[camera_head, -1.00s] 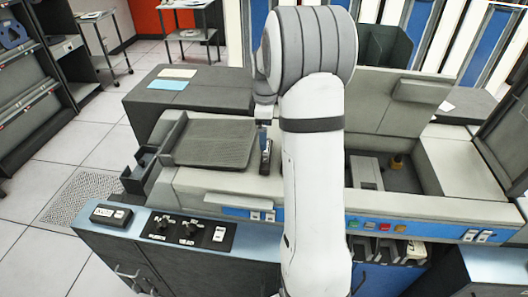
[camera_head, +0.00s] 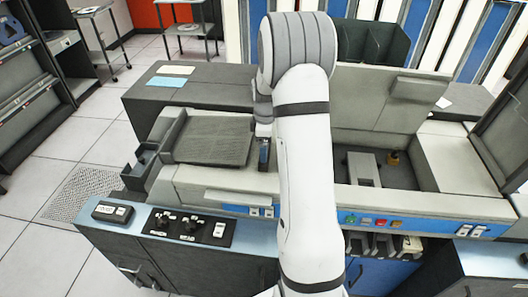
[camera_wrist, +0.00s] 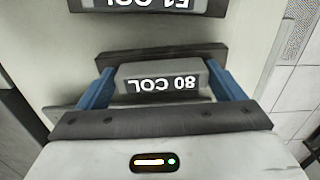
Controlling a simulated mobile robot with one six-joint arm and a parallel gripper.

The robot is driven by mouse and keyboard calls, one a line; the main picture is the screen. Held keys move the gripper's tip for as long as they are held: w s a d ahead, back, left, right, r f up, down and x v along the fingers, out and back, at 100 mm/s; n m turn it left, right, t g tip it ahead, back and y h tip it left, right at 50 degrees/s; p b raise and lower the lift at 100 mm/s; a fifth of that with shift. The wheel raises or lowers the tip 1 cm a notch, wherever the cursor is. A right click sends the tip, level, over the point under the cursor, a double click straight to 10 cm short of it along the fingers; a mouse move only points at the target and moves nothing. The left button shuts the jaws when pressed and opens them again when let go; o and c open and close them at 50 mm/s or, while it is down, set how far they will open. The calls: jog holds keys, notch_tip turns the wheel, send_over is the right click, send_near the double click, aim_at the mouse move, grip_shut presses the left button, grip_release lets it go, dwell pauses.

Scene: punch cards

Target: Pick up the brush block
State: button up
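In the wrist view, a grey block (camera_wrist: 163,73) with a black "80 COL" label, upside down, lies between the two blue fingers of my gripper (camera_wrist: 160,84). Its brush parts are not visible, so I cannot confirm it is the brush block. The fingers flank it closely at both ends; I cannot tell whether they press on it. A second labelled block (camera_wrist: 150,4), seemingly "51 COL", shows at the top edge. In the head view my gripper (camera_head: 263,153) points down just right of the dark ribbed tray (camera_head: 212,140); the block is hidden there.
The grey card machine (camera_head: 190,183) lies beneath my arm. An open bay (camera_head: 400,178) with a small block is right of my arm. A front panel with knobs (camera_head: 188,227) and a raised grey cover (camera_head: 380,103) are nearby. Open floor (camera_head: 60,145) is at left.

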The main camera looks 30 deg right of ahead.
jog(key=c, duration=0.8)
jog(key=shift+r, duration=0.1)
